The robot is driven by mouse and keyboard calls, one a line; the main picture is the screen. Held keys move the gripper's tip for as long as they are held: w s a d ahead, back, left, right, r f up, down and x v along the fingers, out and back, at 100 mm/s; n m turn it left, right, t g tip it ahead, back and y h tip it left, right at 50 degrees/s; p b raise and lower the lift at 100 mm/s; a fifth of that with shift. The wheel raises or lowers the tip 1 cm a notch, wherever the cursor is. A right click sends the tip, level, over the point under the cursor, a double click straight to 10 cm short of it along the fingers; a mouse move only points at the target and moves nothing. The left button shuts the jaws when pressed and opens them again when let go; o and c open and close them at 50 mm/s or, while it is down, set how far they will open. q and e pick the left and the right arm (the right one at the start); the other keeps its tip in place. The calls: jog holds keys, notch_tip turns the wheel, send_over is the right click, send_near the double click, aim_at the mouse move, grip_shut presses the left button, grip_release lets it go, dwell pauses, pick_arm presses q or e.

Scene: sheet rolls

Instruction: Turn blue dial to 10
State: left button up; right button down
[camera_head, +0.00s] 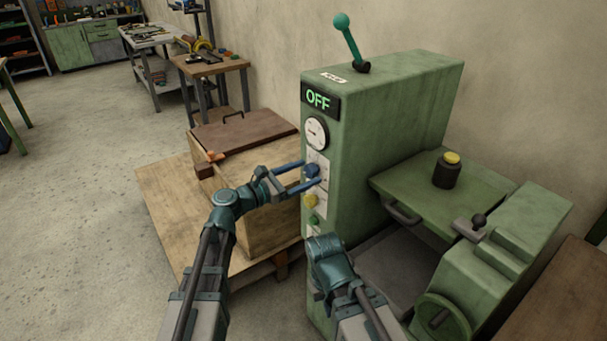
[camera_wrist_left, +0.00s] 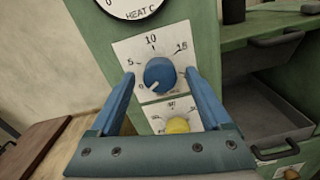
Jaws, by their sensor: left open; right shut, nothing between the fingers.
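The blue dial (camera_wrist_left: 159,74) sits on a white scale plate (camera_wrist_left: 128,50) marked 0, 5, 10 and 15, with 10 at the top. Its white mark points to the lower left, near 0. The blue dial (camera_head: 312,171) also shows on the green machine's front in the head view. My left gripper (camera_wrist_left: 159,80) is open, with one blue finger on each side of the dial; I cannot tell whether they touch it. My left gripper (camera_head: 306,174) reaches the panel from the left in the head view. My right gripper (camera_head: 328,268) is low before the machine, shut, its fingers hard to make out.
A yellow dial (camera_wrist_left: 178,126) is just below the blue one. A round gauge (camera_head: 316,132) and an OFF sign (camera_head: 320,99) are above. A teal-knobbed lever (camera_head: 347,40) stands on top. A wooden crate (camera_head: 282,214) is close beside my left arm.

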pick_arm(q)
grip_shut()
dwell(0.5)
jog(key=m, duration=0.5)
jog(key=shift+m, duration=0.4)
jog(key=m, duration=1.2)
jog(key=shift+m, duration=0.4)
jog(key=m, duration=0.5)
jog(key=shift+f+m, duration=0.1)
jog(key=shift+m, duration=0.2)
